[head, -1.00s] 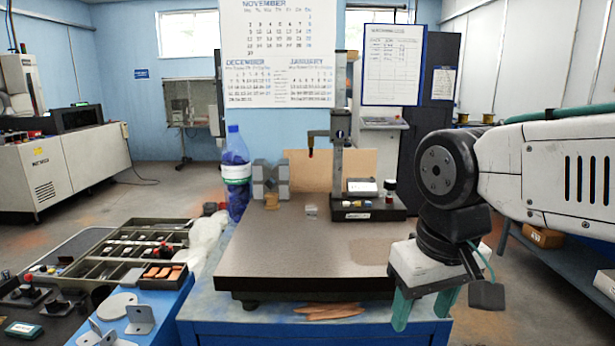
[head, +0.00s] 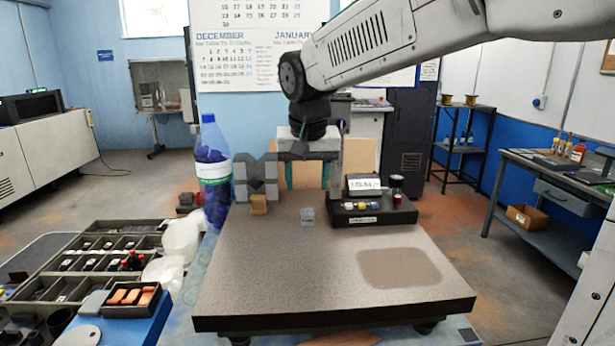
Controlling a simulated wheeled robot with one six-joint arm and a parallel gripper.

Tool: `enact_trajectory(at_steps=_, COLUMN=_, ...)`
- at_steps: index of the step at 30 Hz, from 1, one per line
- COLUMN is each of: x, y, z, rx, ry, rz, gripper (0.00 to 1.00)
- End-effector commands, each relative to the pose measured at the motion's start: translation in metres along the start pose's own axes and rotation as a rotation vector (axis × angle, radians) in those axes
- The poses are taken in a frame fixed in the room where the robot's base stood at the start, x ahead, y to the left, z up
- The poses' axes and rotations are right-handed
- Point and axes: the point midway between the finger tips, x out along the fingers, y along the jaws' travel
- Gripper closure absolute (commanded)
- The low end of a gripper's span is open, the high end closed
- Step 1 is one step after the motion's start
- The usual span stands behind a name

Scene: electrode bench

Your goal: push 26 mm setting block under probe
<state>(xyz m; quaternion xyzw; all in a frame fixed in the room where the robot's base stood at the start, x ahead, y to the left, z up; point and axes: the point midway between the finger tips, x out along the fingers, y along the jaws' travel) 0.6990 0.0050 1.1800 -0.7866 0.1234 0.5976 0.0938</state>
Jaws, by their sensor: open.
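The probe and much of the stand's column are hidden behind my gripper and arm.
A grey V-shaped block (head: 256,178) and a small tan block (head: 259,205) stand at the plate's back left, beside a blue bottle (head: 213,175). The plate's front is clear.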

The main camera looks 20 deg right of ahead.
Motion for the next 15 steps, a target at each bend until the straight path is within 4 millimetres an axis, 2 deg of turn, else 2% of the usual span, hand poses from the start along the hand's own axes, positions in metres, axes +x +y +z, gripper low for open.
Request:
enact_trajectory(at_steps=5, x=0.009, y=0.001, z=0.001, rx=0.0, ry=-0.003, rz=0.001, gripper=0.47)
enact_trajectory(at_steps=15, x=0.06, y=0.002, z=0.001, rx=0.002, ry=-0.004, rz=0.002, gripper=0.47)
